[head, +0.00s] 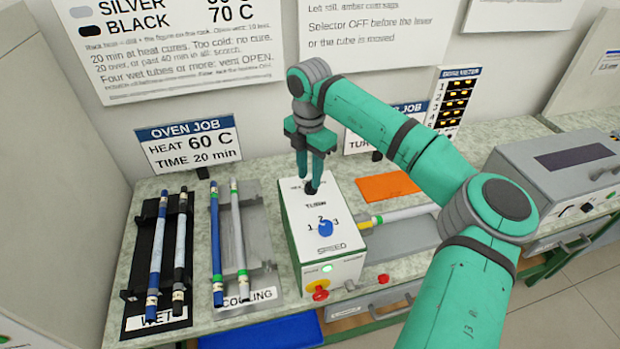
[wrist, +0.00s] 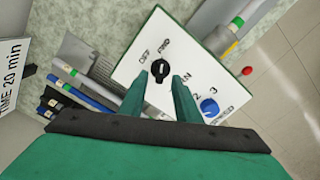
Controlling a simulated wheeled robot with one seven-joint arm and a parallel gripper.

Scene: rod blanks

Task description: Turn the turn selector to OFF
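The turn selector is a black knob (wrist: 156,98) on the white sloped top of a control box. The wrist view shows the labels OFF and FWD beyond it, OFF to the left and FWD to the right. The knob's narrow end appears to point nearer FWD, but its mark is too small to read surely. My gripper (wrist: 161,78) is open, with one finger on each side of the knob and a gap visible beside it. In the head view my gripper (head: 310,181) points down over the box's far part; the knob is partly hidden there.
A blue speed knob (head: 326,229) sits nearer on the same box (head: 301,238). A red button (head: 320,295) is on its front. Racks of rods stand to the left, including the cooling rack (head: 262,290). An orange mat (head: 387,186) lies to the right.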

